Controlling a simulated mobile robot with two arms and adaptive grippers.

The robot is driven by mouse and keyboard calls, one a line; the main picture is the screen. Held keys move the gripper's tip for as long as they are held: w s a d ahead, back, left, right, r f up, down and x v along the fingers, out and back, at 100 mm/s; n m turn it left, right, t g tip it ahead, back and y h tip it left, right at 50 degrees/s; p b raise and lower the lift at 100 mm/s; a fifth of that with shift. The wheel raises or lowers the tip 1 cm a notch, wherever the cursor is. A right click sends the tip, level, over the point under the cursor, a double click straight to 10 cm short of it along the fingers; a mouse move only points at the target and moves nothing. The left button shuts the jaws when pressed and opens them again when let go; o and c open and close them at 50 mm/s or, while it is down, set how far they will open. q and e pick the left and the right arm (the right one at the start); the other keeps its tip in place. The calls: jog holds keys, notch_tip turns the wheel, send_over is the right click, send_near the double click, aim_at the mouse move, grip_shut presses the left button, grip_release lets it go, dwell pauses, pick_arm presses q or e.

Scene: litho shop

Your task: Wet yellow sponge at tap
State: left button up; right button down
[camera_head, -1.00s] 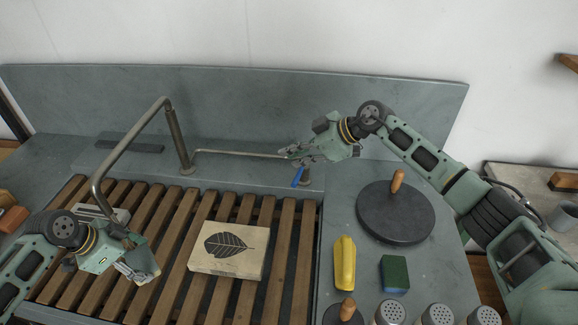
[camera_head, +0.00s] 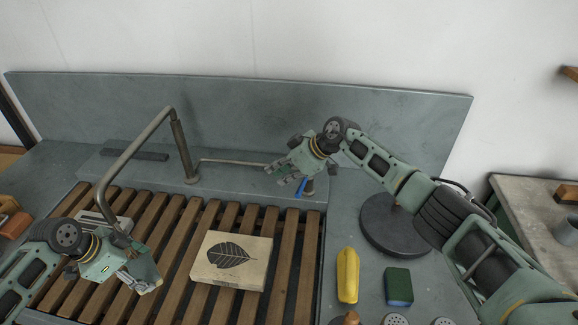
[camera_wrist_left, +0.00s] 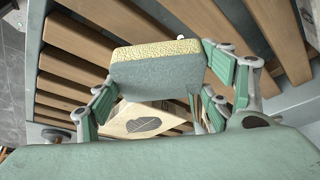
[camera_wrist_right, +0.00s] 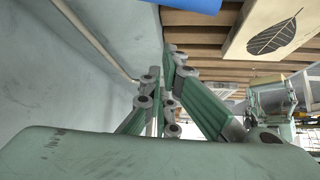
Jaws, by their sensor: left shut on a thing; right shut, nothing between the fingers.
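The yellow sponge (camera_wrist_left: 155,52), with a grey-blue face, is held between the fingers of my left gripper (camera_head: 146,278), which is shut on it above the slatted rack. The sponge is hard to make out in the head view. The tap's bent spout (camera_head: 133,152) comes down close to my left wrist; I cannot tell whether its mouth is directly over the sponge. The blue tap lever (camera_head: 301,188) sits on the valve at the back right. My right gripper (camera_head: 280,174) is shut and empty just left of and above it; contact is unclear. Blue also shows in the right wrist view (camera_wrist_right: 190,4).
A leaf-printed block (camera_head: 231,261) lies on the wooden rack (camera_head: 285,270). Right of it are a yellow oblong object (camera_head: 347,276), a green-and-blue sponge (camera_head: 398,286) and a dark round disc (camera_head: 385,232) partly behind my right arm. A grey backsplash (camera_head: 240,115) stands behind.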

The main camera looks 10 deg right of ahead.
aim_at(304, 183)
pick_arm(q)
jog(key=shift+d+r, duration=0.1)
pick_arm(e)
jog(key=d, duration=0.1)
jog(key=s+d, duration=0.2)
jog(key=shift+d+f, duration=0.25)
jog(key=shift+d, duration=0.1)
jog(key=shift+a, duration=0.1)
jog(key=shift+s+d, duration=0.7)
jog(key=shift+d, duration=0.1)
